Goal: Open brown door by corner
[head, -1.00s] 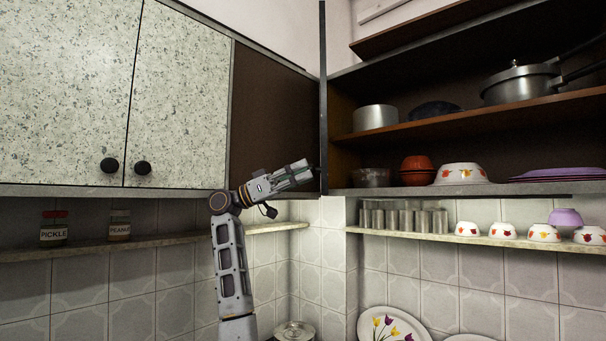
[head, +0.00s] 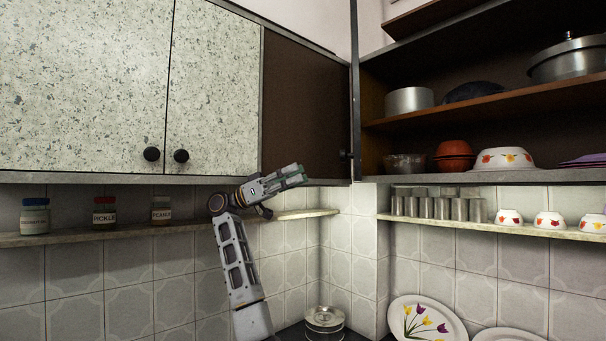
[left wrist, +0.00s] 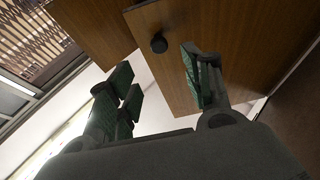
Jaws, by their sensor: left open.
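The dark brown door panel (head: 305,105) by the corner stands right of the speckled doors. At its right is a narrow dark upright edge (head: 355,90), with a small black knob (head: 344,155) low beside it. My left gripper (head: 297,175) is open and empty, in front of the brown panel's lower edge and left of that knob. In the left wrist view, a wood-brown door (left wrist: 225,40) with a black knob (left wrist: 158,43) shows beyond my open fingers. The knob lies between the fingertips in the picture, apart from both. My right gripper is not in view.
Speckled cabinet doors (head: 80,85) with black knobs are at left. Below runs a narrow shelf (head: 120,233) with jars. At right, an open cupboard (head: 480,115) holds pots and bowls, above a shelf with steel tumblers (head: 440,207). Plates (head: 425,318) stand lower right.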

